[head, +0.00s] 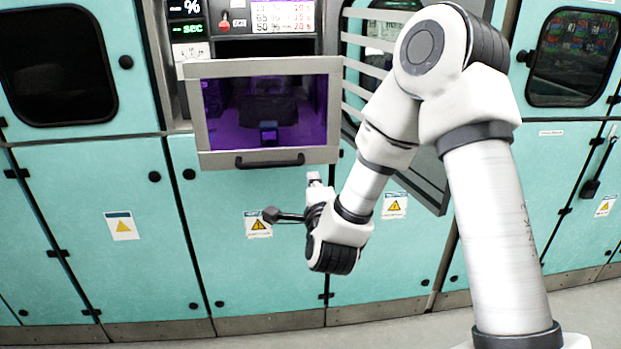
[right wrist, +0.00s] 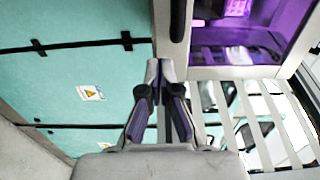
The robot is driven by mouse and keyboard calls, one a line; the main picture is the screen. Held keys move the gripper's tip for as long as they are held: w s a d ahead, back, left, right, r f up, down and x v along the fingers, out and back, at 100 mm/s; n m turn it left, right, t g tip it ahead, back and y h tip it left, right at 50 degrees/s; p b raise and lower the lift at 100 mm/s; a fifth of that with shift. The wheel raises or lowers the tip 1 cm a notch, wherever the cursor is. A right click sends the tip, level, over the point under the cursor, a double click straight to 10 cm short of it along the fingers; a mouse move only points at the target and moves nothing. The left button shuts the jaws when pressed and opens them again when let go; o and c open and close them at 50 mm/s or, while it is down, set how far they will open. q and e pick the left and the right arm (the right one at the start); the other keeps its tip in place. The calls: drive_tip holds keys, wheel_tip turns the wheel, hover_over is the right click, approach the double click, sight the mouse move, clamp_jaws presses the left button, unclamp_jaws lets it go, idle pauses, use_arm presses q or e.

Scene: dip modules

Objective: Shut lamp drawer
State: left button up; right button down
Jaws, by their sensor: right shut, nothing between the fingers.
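The lamp drawer (head: 211,158) has a grey frame, a purple-lit window and a black handle (head: 270,160) along its lower edge. In the head view its front stands out from the teal cabinet face. My right gripper (head: 271,214) is below the handle, apart from it, pointing left in front of the lower cabinet doors. In the right wrist view the fingers (right wrist: 164,70) are together and empty, with the grey drawer frame (right wrist: 225,72) and purple window (right wrist: 268,25) just beyond to the right. My left gripper is not in view.
A slatted grey panel (head: 362,40) stands open right of the drawer, partly behind my right arm. A display panel (head: 282,15) is above. Teal doors with warning labels (head: 122,226) line the wall. Grey floor (head: 400,325) lies in front.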

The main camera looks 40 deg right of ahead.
sight(309, 163)
drive_tip(key=p+x, duration=0.1)
drive_tip(key=x, duration=0.4)
drive_tip(key=shift+w+d+r+p, duration=0.1)
drive_tip(key=shift+w+d+p, duration=0.1)
drive_tip(key=shift+p, duration=0.15)
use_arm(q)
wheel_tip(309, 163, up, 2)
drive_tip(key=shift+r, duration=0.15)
use_arm(e)
drive_tip(key=shift+w, duration=0.15)
